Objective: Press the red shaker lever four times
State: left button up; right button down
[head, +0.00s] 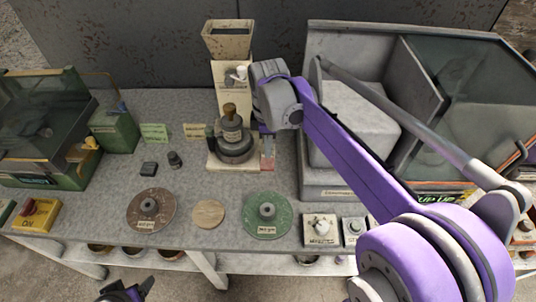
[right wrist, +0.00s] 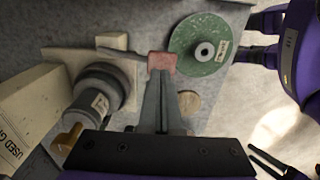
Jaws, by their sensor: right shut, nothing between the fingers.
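The shaker (head: 235,146) is a dark round machine with a brass top on a pale base plate, at the back middle of the bench. Its red lever (head: 268,146) is at the plate's right side; the reddish pad also shows in the right wrist view (right wrist: 161,63). My right gripper (right wrist: 161,80) is shut and empty, its fingertips at the pad's near edge in that view. I cannot tell whether they touch. In the head view my right wrist hides part of this area. My left gripper (head: 126,291) is low at the bottom edge, away from the shaker, partly cut off.
A hopper box (head: 228,70) stands behind the shaker. A large grey cabinet (head: 345,120) is close on the right. A brown disc (head: 168,219), a wooden disc (head: 208,214) and a green disc (head: 282,228) lie in front. A green machine (head: 50,160) is at the left.

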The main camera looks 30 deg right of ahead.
aim_at(268, 162)
jog(key=shift+f, duration=1.55)
jog(key=s+f+t+b, duration=0.1)
jog(key=f, duration=0.1)
jog(key=a+f+t+h+b, duration=0.1)
jog(key=f, duration=0.1)
jog(key=s+f+t+h+b, duration=0.1)
jog(key=f, duration=0.1)
jog(key=shift+s+a, duration=0.3)
jog(key=shift+s, duration=0.05)
jog(key=shift+f, duration=0.2)
jog(key=shift+s+a, duration=0.1)
jog(key=shift+s, duration=0.05)
pick_arm(q)
jog(key=f, duration=0.1)
jog(key=s+f, duration=0.2)
jog(key=f, duration=0.1)
jog(key=shift+a+f, duration=0.1)
jog(key=shift+w, duration=0.15)
